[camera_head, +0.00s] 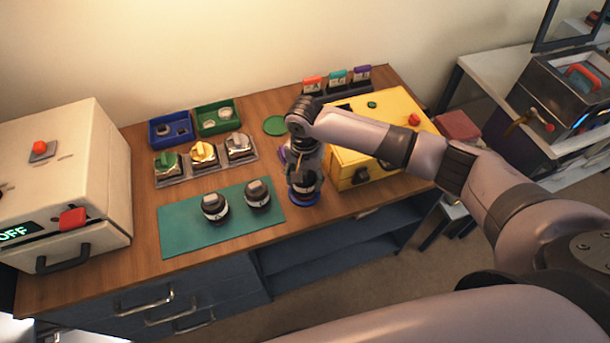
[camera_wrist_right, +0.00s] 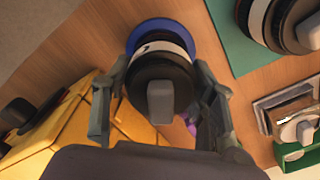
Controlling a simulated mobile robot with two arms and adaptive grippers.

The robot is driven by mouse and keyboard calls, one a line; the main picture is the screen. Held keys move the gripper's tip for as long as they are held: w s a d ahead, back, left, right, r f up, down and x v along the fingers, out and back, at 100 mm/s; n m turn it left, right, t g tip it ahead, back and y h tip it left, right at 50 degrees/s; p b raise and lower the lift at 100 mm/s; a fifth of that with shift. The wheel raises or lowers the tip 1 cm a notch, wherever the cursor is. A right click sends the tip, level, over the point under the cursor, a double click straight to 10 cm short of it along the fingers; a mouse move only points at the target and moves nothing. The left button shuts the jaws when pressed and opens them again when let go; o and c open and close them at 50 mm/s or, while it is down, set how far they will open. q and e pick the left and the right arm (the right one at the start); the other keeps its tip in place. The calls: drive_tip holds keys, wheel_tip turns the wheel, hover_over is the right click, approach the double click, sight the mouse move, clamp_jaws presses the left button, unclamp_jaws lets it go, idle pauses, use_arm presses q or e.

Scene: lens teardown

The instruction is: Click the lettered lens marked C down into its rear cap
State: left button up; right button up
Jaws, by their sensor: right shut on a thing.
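My right gripper (camera_head: 304,178) is shut around a black lens (camera_head: 304,189) with a white band and a grey block on top; the lens also shows in the right wrist view (camera_wrist_right: 158,72), between the two fingers. I cannot read its letter. A blue ring-shaped cap (camera_head: 303,201) is directly under the lens at the table's front edge; its rim shows in the wrist view (camera_wrist_right: 152,26). I cannot tell whether the lens is seated in it. Two similar lenses stand on the green mat, one left (camera_head: 215,208) and one right (camera_head: 257,193). My left gripper is out of view.
The green mat (camera_head: 180,233) lies left of my gripper. A yellow box (camera_head: 380,122) stands close on the right. A tray (camera_head: 207,168) of blocks, blue (camera_head: 157,134) and green (camera_head: 205,110) bins are behind. A white machine (camera_head: 65,150) stands far left.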

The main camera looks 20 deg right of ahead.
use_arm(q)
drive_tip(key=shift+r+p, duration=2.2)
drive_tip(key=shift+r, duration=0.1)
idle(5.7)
